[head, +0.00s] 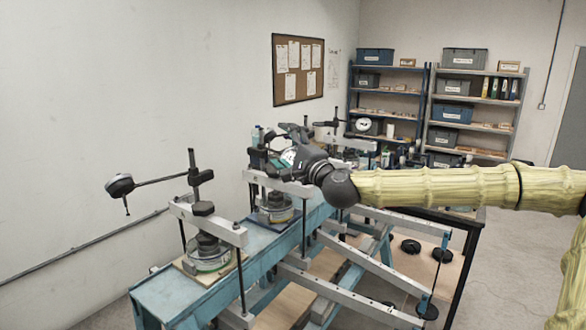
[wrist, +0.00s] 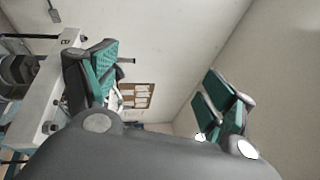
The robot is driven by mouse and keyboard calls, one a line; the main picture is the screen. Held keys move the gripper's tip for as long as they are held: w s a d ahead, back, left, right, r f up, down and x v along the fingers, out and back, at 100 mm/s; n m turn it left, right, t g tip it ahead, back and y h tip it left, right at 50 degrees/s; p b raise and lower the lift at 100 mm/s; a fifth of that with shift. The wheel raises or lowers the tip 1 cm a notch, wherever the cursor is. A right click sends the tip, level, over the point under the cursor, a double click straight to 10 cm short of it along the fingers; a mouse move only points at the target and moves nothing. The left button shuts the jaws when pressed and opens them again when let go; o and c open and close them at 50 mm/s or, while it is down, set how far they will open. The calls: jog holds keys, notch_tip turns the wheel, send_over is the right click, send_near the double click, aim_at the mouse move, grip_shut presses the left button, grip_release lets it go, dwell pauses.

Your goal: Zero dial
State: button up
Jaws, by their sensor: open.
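A dial gauge with a white face (head: 363,125) sits on an arm of a stand toward the back of the bench. Its reading is too small to tell. Another dial gauge (head: 120,187) hangs out at the left on a horizontal rod, its face turned away from view. My gripper (head: 280,140) is above the middle lever frame, between these two gauges and touching neither. In the wrist view my gripper (wrist: 155,75) is open, with green pads on both fingers and nothing between them. A pale round shape beside the gripper in the head view is partly hidden.
Lever frames stand in a row on a blue bench (head: 165,290). The nearest frame (head: 208,222) has a post and crossbar. Grey lever beams (head: 345,258) and black weights (head: 410,246) lie right of the bench. Shelves (head: 468,100) stand at the back; the left wall side is open.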

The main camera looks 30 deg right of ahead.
jog(key=r+n+y+b, duration=0.1)
jog(key=n+y+b, duration=0.15)
jog(key=n, duration=0.45)
jog(key=n+g+y+b, duration=0.4)
jog(key=n+b, duration=0.3)
jog(key=n, duration=1.9)
send_near(292, 155)
jog(key=shift+h, duration=0.25)
jog(key=shift+f+x, duration=0.25)
jog(key=shift+x, duration=0.9)
jog(key=shift+f+x, duration=0.25)
jog(key=shift+x, duration=0.95)
jog(key=shift+w+a+f, duration=0.1)
jog(key=shift+a, duration=0.15)
jog(key=shift+b+x, duration=0.9)
jog(key=shift+b, duration=0.05)
jog(key=shift+w, duration=0.7)
jog(key=shift+x, duration=0.85)
jog(key=shift+a, duration=0.25)
